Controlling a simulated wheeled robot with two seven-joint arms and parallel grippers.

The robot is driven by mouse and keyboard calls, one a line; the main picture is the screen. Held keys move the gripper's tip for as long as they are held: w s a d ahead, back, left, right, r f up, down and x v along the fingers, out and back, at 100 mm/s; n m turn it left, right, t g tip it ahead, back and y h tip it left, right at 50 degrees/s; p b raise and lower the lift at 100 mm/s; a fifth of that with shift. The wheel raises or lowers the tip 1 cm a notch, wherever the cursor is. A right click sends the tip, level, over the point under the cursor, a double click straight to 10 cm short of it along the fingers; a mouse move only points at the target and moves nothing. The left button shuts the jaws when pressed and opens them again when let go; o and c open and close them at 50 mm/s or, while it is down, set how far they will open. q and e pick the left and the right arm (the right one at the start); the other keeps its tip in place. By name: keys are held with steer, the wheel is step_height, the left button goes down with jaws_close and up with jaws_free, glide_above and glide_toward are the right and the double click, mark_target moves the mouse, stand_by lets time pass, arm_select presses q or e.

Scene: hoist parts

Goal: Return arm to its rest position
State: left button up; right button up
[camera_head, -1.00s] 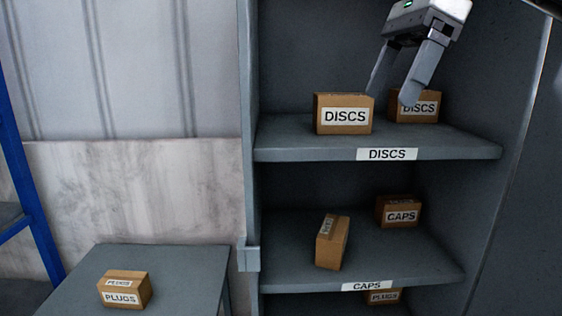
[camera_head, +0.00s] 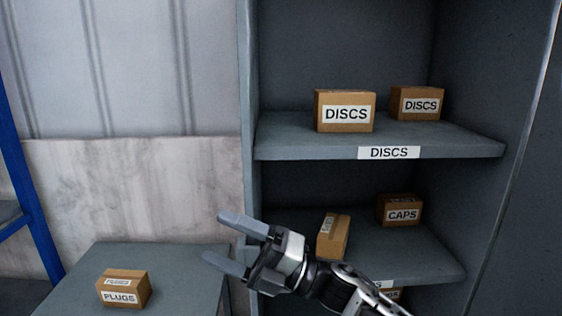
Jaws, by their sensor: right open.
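My right gripper (camera_head: 226,239) is open and empty. Its arm comes in from the lower right, and its fingers point left, in front of the cabinet's left edge and near the grey table. Two DISCS boxes, one at the front left (camera_head: 344,111) and one further back right (camera_head: 416,103), stand upright on the upper shelf (camera_head: 290,142). My right gripper is well away from both. My left gripper is not in view.
A tilted box (camera_head: 333,237) and a CAPS box (camera_head: 400,210) are on the middle shelf (camera_head: 426,254), partly behind my arm. A PLUGS box (camera_head: 123,288) sits on the grey table (camera_head: 170,262). A blue rack post (camera_head: 30,200) stands at the far left.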

steer(key=s+d+f+m+t+h, duration=0.1)
steer(key=d+f+m+t+h, duration=0.6)
steer(key=f+m, duration=0.55)
steer(key=s+d+f+m+t+h, duration=0.2)
steer(key=d+f+m+t+h, duration=0.65)
steer(key=m, duration=0.65)
steer(key=s+d+f+m+g+h, duration=0.2)
steer(key=s+d+f+m+g, duration=0.1)
steer(key=s+f, duration=0.4)
steer(key=s+d+f+m+g+h, duration=0.2)
steer(key=s+d+f+m+g, duration=0.2)
steer(key=s+f, duration=0.4)
steer(key=shift+s+d+f+m+h, duration=0.2)
steer(key=shift+d+m+h, duration=0.15)
steer(key=shift+d, duration=0.3)
steer(key=shift+c, duration=0.2)
